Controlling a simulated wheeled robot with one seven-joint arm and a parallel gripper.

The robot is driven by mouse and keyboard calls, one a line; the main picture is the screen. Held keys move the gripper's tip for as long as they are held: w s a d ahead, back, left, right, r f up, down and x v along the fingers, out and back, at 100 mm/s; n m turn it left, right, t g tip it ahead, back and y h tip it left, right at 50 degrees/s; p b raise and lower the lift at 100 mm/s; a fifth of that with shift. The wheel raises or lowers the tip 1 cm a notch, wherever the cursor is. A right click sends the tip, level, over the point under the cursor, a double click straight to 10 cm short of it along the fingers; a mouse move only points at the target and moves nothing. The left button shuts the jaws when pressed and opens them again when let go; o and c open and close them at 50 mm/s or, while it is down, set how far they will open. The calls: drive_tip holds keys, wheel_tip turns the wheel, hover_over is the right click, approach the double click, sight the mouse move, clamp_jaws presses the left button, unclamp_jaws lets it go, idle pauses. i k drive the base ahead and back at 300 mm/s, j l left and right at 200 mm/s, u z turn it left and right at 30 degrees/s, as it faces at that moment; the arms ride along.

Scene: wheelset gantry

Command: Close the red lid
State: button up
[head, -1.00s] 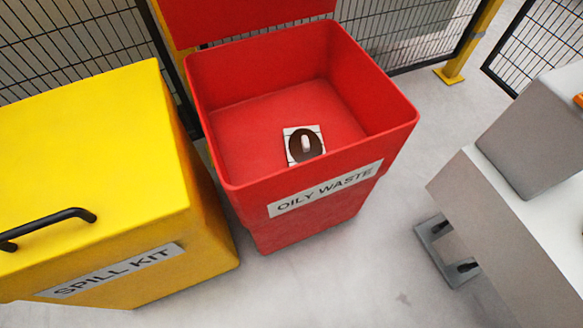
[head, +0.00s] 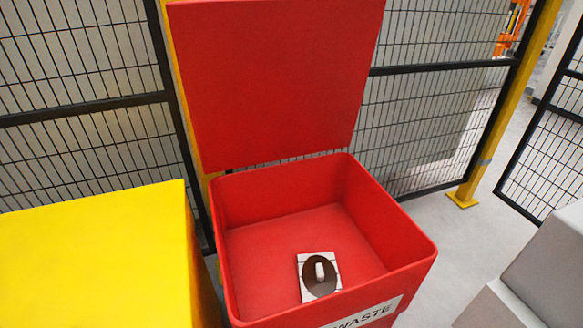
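The red lid (head: 275,80) stands open and upright at the back edge of the red oily waste bin (head: 392,238), in front of the mesh fence. The bin's inside is open to view. A small object with a white square base, a dark round part and a pale knob (head: 319,277) lies inside the bin, toward its front. The label on the bin's front is partly cut off by the lower picture edge. My gripper is not in view.
A yellow box (head: 95,250) stands close at the left of the bin. A black mesh fence (head: 75,105) with a yellow post (head: 505,110) runs behind. A grey block (head: 550,265) is at the lower right. Bare floor (head: 455,235) shows between it and the bin.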

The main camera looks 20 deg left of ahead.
sight(264, 81)
drive_tip(key=i+u, duration=0.25)
drive_tip(key=u, duration=0.15)
drive_tip(key=i+l+u, duration=0.1)
drive_tip(key=i+u, duration=0.25)
drive_tip(key=k, duration=0.1)
